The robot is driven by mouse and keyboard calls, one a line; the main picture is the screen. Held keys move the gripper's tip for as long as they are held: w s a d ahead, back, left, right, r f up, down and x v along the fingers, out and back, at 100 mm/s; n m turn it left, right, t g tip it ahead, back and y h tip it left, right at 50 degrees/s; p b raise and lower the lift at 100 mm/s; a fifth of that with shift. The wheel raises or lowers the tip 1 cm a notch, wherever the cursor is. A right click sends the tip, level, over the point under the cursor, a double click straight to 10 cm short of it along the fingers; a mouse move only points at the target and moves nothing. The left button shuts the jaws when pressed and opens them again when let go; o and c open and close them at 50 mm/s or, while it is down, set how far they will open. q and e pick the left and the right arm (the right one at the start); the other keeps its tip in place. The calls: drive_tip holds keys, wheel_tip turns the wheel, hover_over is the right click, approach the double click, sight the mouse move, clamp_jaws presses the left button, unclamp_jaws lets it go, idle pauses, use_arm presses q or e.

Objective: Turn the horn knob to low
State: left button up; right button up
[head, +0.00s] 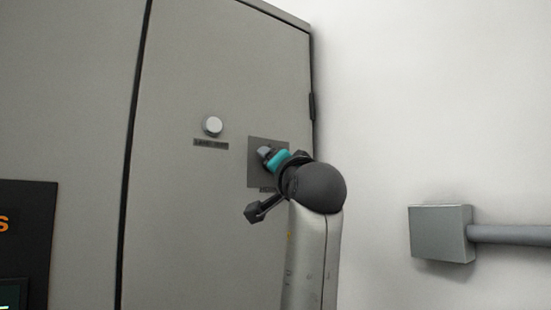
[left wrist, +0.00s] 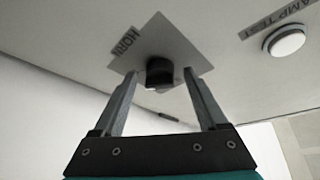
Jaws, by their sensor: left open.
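The horn knob (left wrist: 159,72) is black and round, on a square grey plate (left wrist: 178,46) marked HORN, in the left wrist view. In the head view the plate (head: 256,176) is on the cabinet door, and my gripper covers the knob. My left gripper (left wrist: 162,82) is open, with one finger on each side of the knob and gaps showing. I cannot tell whether the fingertips reach around the knob or stop short of it. In the head view my left gripper (head: 265,153) is in front of the plate. My right gripper is not in view.
A white round lamp test button (head: 212,126) is left of the plate, with a label under it. A grey box with a conduit (head: 440,234) is on the white wall at right. A dark panel (head: 27,235) is at the lower left.

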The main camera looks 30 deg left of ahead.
use_arm(q)
clamp_jaws()
idle(0.7)
